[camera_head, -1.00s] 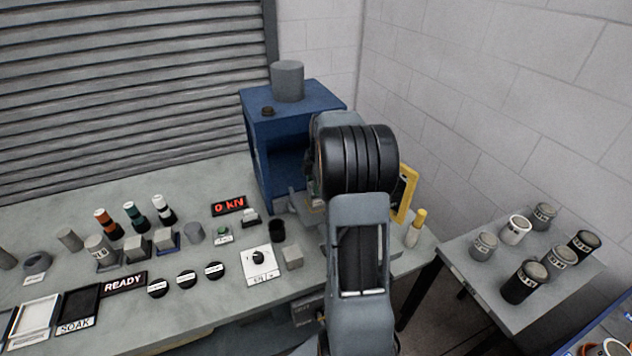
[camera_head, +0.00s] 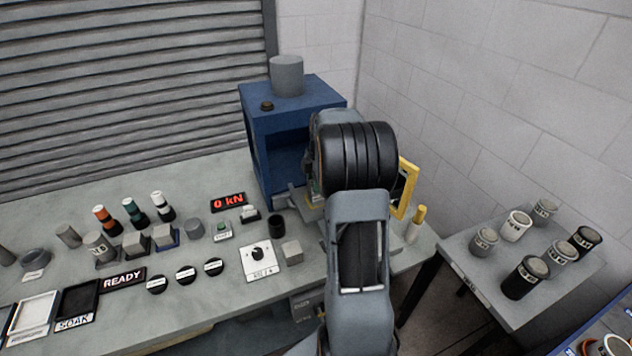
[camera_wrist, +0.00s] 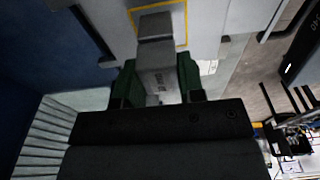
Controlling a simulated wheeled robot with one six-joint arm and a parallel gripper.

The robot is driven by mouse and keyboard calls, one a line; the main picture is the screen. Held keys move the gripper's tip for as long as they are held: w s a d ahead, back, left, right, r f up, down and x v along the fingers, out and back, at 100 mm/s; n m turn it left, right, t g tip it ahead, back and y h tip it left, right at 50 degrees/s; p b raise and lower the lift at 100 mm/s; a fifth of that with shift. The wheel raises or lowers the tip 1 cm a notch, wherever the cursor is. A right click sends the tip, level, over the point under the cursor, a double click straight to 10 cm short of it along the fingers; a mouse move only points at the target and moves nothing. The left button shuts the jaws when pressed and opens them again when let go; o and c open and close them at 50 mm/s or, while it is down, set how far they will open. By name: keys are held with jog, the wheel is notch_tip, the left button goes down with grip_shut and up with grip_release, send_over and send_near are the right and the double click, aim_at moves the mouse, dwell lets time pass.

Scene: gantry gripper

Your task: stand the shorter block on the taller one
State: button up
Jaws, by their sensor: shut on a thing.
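In the head view my arm hides the gripper and the held block. A small grey block (camera_head: 292,250) stands on the bench there. I cannot tell which block is the taller.
A blue cabinet-like machine (camera_head: 293,115) with an open front stands close to my arm. A yellow frame (camera_head: 405,190) is right of my arm. Dials, signs, coloured bottles and grey pieces crowd the bench (camera_head: 215,315). A side table (camera_head: 480,275) at right holds several pots.

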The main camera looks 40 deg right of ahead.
jog(key=shift+f, duration=0.2)
jog(key=o, duration=1.2)
jog(key=r, duration=0.4)
jog(key=d+r, duration=0.1)
jog(key=r, duration=0.8)
jog(key=shift+s+d+r, duration=0.15)
jog(key=shift+d+r, duration=0.15)
jog(key=shift+r, duration=0.1)
